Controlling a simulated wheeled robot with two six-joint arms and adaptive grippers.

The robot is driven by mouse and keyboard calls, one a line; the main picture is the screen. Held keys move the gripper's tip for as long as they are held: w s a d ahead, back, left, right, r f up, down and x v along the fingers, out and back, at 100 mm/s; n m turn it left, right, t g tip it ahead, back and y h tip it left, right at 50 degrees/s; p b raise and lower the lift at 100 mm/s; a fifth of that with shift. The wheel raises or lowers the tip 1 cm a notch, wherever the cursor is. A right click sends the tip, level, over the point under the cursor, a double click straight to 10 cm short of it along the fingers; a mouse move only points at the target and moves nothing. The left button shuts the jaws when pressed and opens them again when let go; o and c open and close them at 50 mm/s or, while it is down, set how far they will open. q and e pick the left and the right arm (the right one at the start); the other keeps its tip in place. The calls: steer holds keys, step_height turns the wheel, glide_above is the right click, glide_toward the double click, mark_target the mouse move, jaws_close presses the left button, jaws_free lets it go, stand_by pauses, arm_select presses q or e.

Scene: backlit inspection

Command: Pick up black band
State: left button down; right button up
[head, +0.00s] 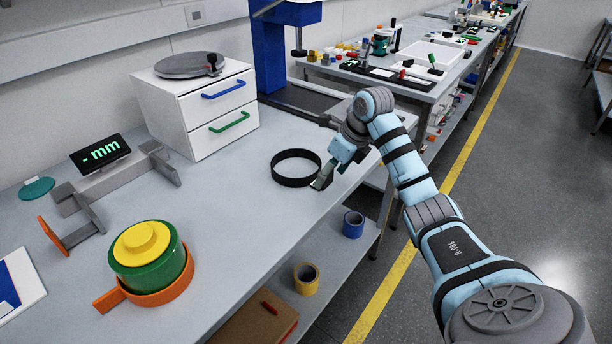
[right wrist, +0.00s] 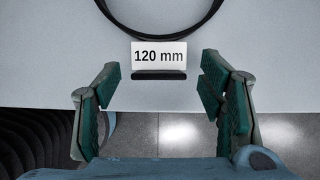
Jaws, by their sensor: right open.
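The black band (head: 290,182) is a thin ring lying on the grey table near its right edge. In the right wrist view its near arc (right wrist: 205,25) crosses the top of the picture. My right gripper (head: 326,177) is at the band's right side, over the table edge. In the right wrist view its green-padded fingers (right wrist: 160,88) are open and apart, with nothing between them. The band lies beyond the fingertips. My left gripper is not in view.
A small "120 mm" sign (right wrist: 159,54) stands between the band and my right gripper. A white drawer unit (head: 190,125) stands behind the band. A digital gauge (head: 100,152) and a green-and-yellow cylinder (head: 150,270) in an orange ring stand left. Table between is clear.

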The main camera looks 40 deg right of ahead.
steer(key=shift+w+f, duration=0.2)
steer(key=shift+f, duration=0.45)
steer(key=shift+a, duration=0.1)
steer(key=c, duration=0.9)
steer(key=shift+c, duration=0.7)
steer(key=shift+r, duration=0.1)
step_height(320, 180, up, 8)
steer(key=shift+w+r+p, duration=0.1)
steer(key=shift+r+p, duration=0.15)
steer(key=shift+p, duration=0.95)
step_height(320, 180, up, 12)
steer(key=p, duration=1)
steer(key=shift+f, duration=0.25)
